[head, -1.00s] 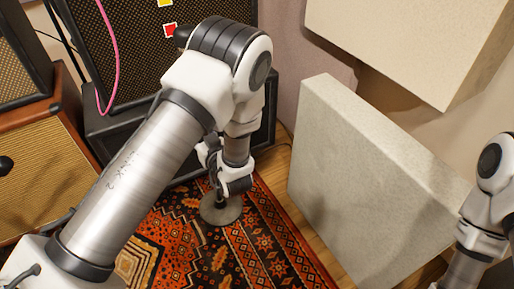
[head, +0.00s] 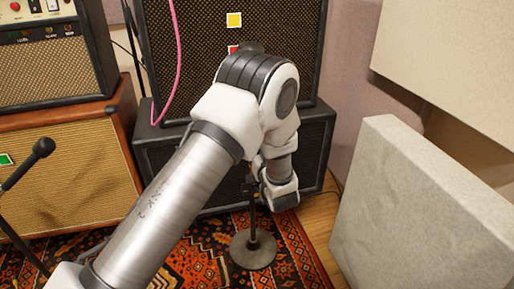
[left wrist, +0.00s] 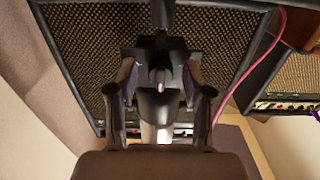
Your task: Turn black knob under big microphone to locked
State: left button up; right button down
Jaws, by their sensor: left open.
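A dark stand with a round grey base (head: 253,250) stands on the rug in the head view. Its upper part is hidden behind my left arm, and I cannot make out the big microphone there. My left gripper (head: 254,185) is at the stand's upper part, mostly hidden by its own wrist. In the left wrist view my left gripper (left wrist: 158,88) is open, with one finger on either side of a black fitting (left wrist: 160,52) with a pale round end, which looks like the knob. I cannot tell whether the fingers touch it. A dark pole (left wrist: 162,14) runs up from the fitting.
A large black amplifier cabinet (head: 318,150) stands behind the stand. A pale panel (head: 415,210) is at the right. Another small microphone (head: 42,148) stands at the left before a tan amplifier (head: 80,195). A pink cable (head: 178,65) hangs down the upper cabinet.

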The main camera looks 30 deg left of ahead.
pick_arm(q)
jog(key=shift+c, duration=0.3)
grip_shut()
jog(key=shift+s+a+r+m+p, duration=0.1)
jog(key=shift+m+p, duration=3.8)
jog(key=shift+m, duration=0.6)
jog(key=shift+s+a+r+m+p, duration=0.1)
jog(key=shift+m+p, duration=3.75)
jog(key=shift+m, duration=0.65)
